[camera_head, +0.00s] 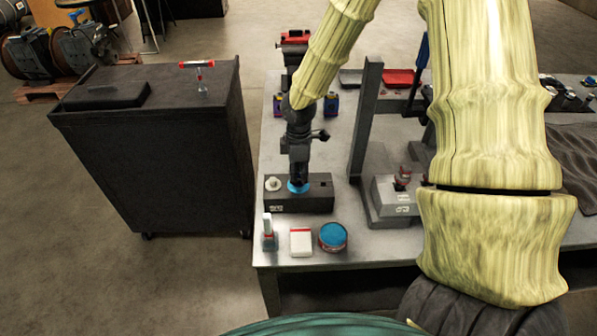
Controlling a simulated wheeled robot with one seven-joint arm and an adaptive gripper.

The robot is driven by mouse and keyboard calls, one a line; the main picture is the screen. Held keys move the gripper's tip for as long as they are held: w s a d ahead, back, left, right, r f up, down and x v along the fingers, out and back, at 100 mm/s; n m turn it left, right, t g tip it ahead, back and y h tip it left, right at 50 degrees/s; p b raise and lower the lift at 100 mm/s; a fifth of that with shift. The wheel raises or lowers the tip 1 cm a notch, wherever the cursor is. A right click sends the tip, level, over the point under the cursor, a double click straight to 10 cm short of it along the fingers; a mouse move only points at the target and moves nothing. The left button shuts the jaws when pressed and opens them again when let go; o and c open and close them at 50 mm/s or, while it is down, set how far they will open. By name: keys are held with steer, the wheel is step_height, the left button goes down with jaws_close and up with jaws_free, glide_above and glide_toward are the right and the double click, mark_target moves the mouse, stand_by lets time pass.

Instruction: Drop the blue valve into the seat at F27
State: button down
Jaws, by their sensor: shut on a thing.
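My gripper (299,177) points down over a dark block (300,207) near the left front of the metal bench. It is shut on the blue valve (298,188), of which a bright blue round part shows just below the fingers, at the block's top. I cannot tell whether the valve touches the block or hangs just above it. A pale round piece (273,184) sits at the left of the block's top. A grey block (397,208) with a reddish-brown piece (402,177) stands to the right. Marks on both block fronts are too small to read surely, so I cannot pick out F27.
A small bottle (268,232), a white and red box (300,242) and a blue-topped round tin (333,236) stand along the bench's front edge. A dark upright post (366,120) rises right of my gripper. A black cabinet (160,150) stands left, across a narrow gap.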

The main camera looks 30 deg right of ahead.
steer(key=shift+f, duration=0.75)
stand_by(0.5)
steer(key=c, duration=0.9)
jaws_free()
steer(key=shift+r+p, duration=3.3)
steer(key=shift+r, duration=0.75)
